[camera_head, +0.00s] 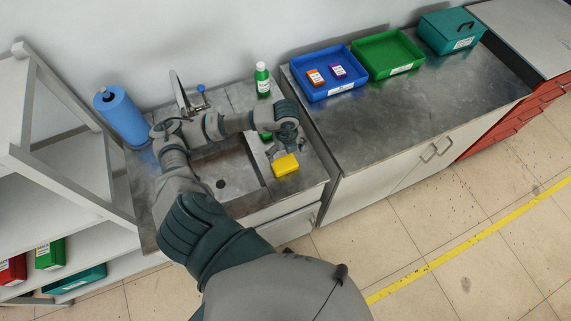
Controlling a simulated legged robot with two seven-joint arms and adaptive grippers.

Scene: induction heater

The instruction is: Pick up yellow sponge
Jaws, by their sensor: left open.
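The yellow sponge (285,165) lies on the metal counter to the right of the sink, near the front edge. My left arm reaches in over the sink, and its gripper (276,150) hangs just behind the sponge, pointing down toward it. The gripper is open, and its fingers look small and partly hidden by the wrist. I cannot tell whether a fingertip touches the sponge. My right gripper does not show.
The sink (226,176) has a faucet (183,95) behind it. A green bottle (262,80) and a blue paper roll (122,115) stand on the counter. Blue (343,91) and green (402,70) trays sit on the right counter. A white shelf (60,165) stands left.

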